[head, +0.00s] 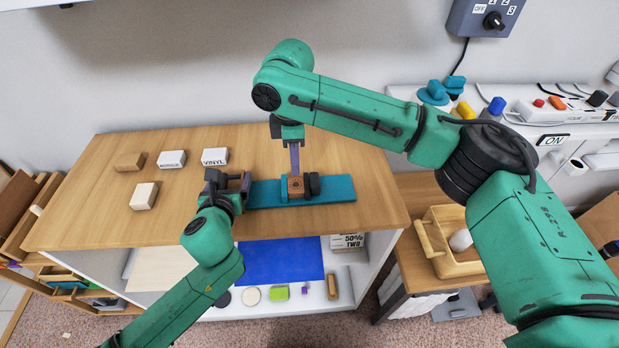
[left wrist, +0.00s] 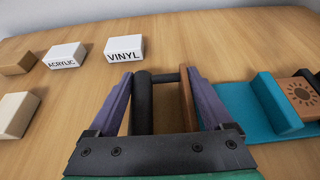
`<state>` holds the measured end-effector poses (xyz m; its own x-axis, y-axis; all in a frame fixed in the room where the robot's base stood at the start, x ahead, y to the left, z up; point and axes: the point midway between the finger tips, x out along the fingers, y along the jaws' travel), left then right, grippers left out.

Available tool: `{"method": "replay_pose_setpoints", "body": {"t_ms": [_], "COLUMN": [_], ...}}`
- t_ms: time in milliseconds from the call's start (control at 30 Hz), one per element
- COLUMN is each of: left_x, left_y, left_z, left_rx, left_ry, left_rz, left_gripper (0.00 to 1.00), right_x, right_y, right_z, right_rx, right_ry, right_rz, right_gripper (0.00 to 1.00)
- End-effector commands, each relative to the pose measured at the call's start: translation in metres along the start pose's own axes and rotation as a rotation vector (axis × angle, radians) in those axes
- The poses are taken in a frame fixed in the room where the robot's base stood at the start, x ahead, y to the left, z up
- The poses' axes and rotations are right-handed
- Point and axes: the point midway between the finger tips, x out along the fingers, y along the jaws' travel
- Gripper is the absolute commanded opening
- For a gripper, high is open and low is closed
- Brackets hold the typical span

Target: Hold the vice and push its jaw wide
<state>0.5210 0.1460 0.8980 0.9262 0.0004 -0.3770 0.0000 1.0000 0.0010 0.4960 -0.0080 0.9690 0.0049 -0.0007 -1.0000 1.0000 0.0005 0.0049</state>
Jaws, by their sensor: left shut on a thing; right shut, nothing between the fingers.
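The vice has a long teal base (head: 335,189) on the wooden table, with a brown block bearing a dark sun mark (head: 296,187) and a dark block (head: 313,184) on it. The teal base (left wrist: 238,112) and the marked block (left wrist: 302,94) also show in the left wrist view. My left gripper (head: 229,181) is shut on the vice's left end; a black round bar (left wrist: 142,105) and a brown plate (left wrist: 187,98) show between its purple fingers. My right gripper (head: 295,172) is shut and empty, pointing down with its tip at the marked block; contact is unclear.
Several small blocks lie on the table left of the vice, among them a white VINYL block (head: 215,156) and a plain pale one (head: 144,196). A wooden tray (head: 436,249) stands at the right. The table's front left is clear.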

Motion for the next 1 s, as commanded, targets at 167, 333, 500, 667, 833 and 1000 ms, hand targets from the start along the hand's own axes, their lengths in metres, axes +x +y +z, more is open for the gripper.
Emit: {"method": "replay_pose_setpoints", "body": {"t_ms": [167, 333, 500, 667, 833, 1000], "left_x": [0.001, 0.001, 0.001, 0.001, 0.001, 0.001], "left_y": [0.001, 0.001, 0.001, 0.001, 0.001, 0.001], "left_z": [-0.007, -0.007, -0.007, -0.007, -0.007, -0.007], "left_rx": [0.0, 0.0, 0.0, 0.0, 0.0, 0.0], "left_ry": [0.016, 0.016, 0.016, 0.016, 0.016, 0.016], "left_rz": [0.002, 0.002, 0.002, 0.002, 0.002, 0.002], "left_gripper": [0.0, 0.0, 0.0, 0.0, 0.0, 0.0], "right_x": [0.001, 0.001, 0.001, 0.001, 0.001, 0.005], "right_y": [0.0, 0.003, 0.01, 0.015, 0.015, 0.015], "right_z": [0.0, 0.003, 0.01, 0.015, 0.015, 0.015], "right_rx": [0.0, 0.001, 0.001, 0.001, 0.0, 0.0], "right_ry": [0.0, 0.0, 0.0, 0.001, 0.0, 0.0], "right_rz": [0.0, 0.0, -0.001, 0.0, 0.0, -0.001], "right_gripper": [0.0, 0.0, 0.0, 0.0, 0.0, 0.0]}}
